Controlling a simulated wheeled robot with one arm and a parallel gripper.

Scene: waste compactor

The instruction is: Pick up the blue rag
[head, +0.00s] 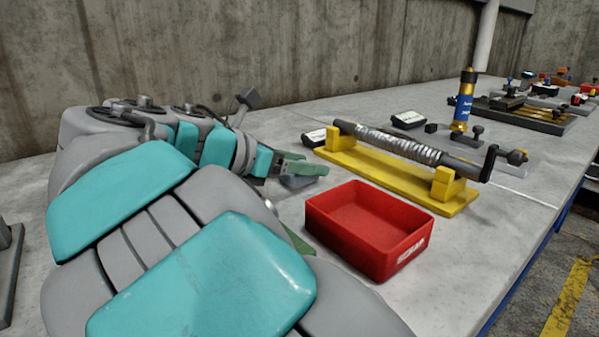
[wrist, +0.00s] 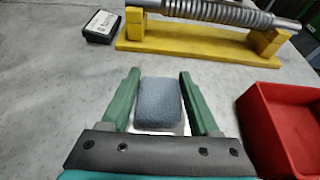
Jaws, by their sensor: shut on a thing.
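The blue rag (wrist: 160,103) is a small grey-blue folded pad between the two green fingers of my gripper (wrist: 160,76) in the wrist view. My gripper is shut on it, with a finger along each side. In the head view my gripper (head: 308,168) is low over the grey bench, and part of the rag (head: 297,182) shows beneath the fingers. I cannot tell whether the rag still touches the bench.
A red open bin (head: 335,237) stands to the right of my gripper. Behind it is a yellow stand (head: 385,178) holding a metal rod (head: 400,146). Small black boxes (head: 408,120) and a blue-gold cylinder (head: 463,105) stand farther back. A concrete wall (head: 250,50) borders the bench.

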